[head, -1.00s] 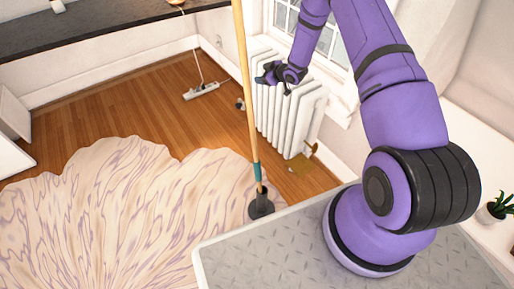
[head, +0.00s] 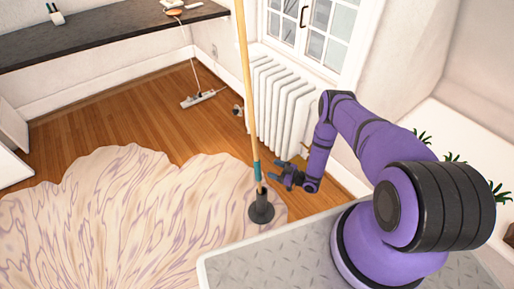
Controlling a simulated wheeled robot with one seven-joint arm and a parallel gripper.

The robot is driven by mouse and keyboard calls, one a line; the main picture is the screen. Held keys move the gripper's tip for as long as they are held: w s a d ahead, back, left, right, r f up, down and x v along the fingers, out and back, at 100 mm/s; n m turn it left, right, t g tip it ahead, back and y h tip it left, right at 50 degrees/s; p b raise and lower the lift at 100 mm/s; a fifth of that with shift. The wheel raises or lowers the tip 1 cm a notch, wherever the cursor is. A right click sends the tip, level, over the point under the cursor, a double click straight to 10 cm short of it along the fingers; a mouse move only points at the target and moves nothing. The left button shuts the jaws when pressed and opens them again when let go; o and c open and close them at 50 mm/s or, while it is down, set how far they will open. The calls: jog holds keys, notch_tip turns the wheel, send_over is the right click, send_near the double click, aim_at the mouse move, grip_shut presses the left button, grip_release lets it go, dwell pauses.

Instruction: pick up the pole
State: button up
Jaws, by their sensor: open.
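The pole (head: 247,90) is a long, thin, light wooden stick with a teal band near its lower end. It stands nearly upright in a dark round base (head: 261,212) on the edge of the rug, and its top runs out of the head view. My gripper (head: 274,176) is open and empty. It is low down, just right of the pole's lower part near the teal band, with its fingers pointing left toward the pole. I cannot tell whether a finger touches the pole.
A white radiator (head: 279,105) stands under the window behind my gripper. A pale wavy rug (head: 120,215) covers the floor at left. A power strip (head: 198,98) lies on the wooden floor. A dark counter (head: 100,38) runs along the back wall. Potted plants are at right.

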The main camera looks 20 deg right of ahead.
aim_at(253, 122)
jog(key=x, duration=0.3)
jog(key=s+a+x, duration=0.1)
jog(key=x, duration=0.2)
jog(key=f+x, duration=0.1)
jog(key=x, duration=0.2)
jog(key=shift+s+a, duration=0.15)
jog(key=shift+s, duration=0.05)
jog(key=shift+w+a, duration=0.35)
jog(key=shift+w, duration=0.1)
jog(key=shift+r, duration=0.1)
jog(key=c, duration=1.2)
jog(key=shift+r, duration=0.1)
notch_tip(253, 122, up, 28)
jog(key=shift+f, duration=0.1)
